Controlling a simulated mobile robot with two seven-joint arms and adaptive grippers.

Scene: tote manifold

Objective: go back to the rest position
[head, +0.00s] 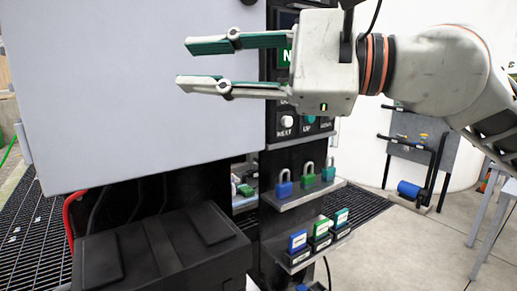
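My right gripper (186,64) comes in from the right at the top of the view. Its two fingers point left and stand apart, with nothing between them. It is open, in front of a large pale grey panel (130,110), and I cannot tell how far it is from the panel. The gripper hides part of a dark control panel (325,125) with labelled buttons. My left gripper is not in view.
A shelf (300,197) below holds blue, green and teal padlocks. A lower shelf holds blue, green and teal tags (320,230). A black case (160,250) stands at the lower left. Grey floor (410,250) is open at the right.

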